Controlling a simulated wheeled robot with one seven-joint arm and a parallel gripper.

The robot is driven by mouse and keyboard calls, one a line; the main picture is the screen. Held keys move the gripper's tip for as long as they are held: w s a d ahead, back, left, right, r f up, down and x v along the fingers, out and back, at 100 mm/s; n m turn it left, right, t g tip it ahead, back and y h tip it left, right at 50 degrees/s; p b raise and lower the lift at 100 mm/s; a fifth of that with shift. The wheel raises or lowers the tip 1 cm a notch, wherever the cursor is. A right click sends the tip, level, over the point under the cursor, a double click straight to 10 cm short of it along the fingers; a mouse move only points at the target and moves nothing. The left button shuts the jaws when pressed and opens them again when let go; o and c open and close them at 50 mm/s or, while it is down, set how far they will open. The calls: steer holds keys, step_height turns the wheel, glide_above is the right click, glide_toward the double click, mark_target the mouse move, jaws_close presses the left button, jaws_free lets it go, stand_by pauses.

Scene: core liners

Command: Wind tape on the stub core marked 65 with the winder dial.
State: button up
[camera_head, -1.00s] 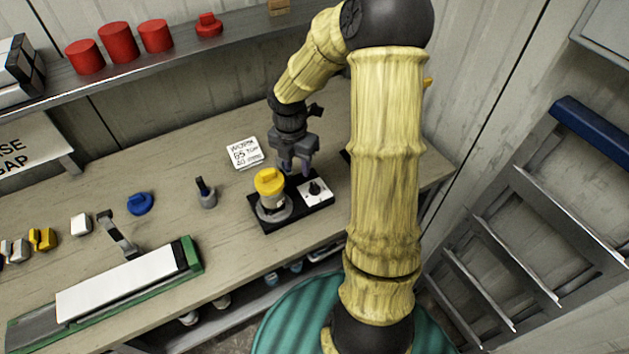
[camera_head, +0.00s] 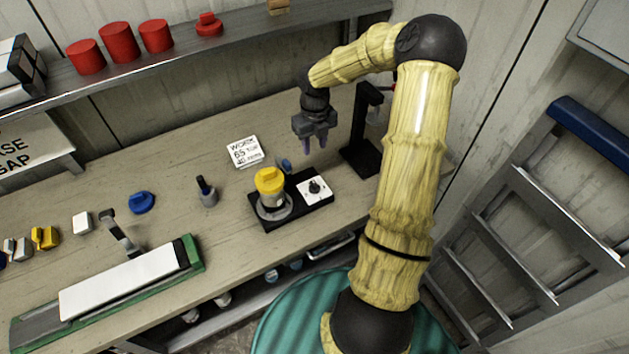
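The winder is a black base (camera_head: 296,213) on the bench, with a white plate carrying a black dial knob (camera_head: 315,187) at its right end. On its left end a pale core (camera_head: 271,200) with a yellow top (camera_head: 270,180) stands upright on a grey round seat. No number is readable on the core. A white card (camera_head: 244,151) behind it reads roughly "WORK 65 TOP 40", the last line unclear. My gripper (camera_head: 314,147) hangs above and behind the dial, fingers down and apart, with nothing visible between them. It is clear of the winder.
A black stand (camera_head: 362,155) is right of my gripper. A small blue piece (camera_head: 286,165) lies behind the winder. A grey post piece (camera_head: 206,192), blue piece (camera_head: 141,202) and green-edged tray (camera_head: 190,252) are to the left. Red cylinders (camera_head: 120,42) stand on the shelf.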

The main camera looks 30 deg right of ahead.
mark_target(314, 183)
step_height(314, 183, down, 17)
steer(key=p, duration=0.3)
steer(key=shift+f+p, duration=0.2)
steer(key=shift+p, duration=0.1)
steer(key=shift+c, duration=0.3)
jaws_close()
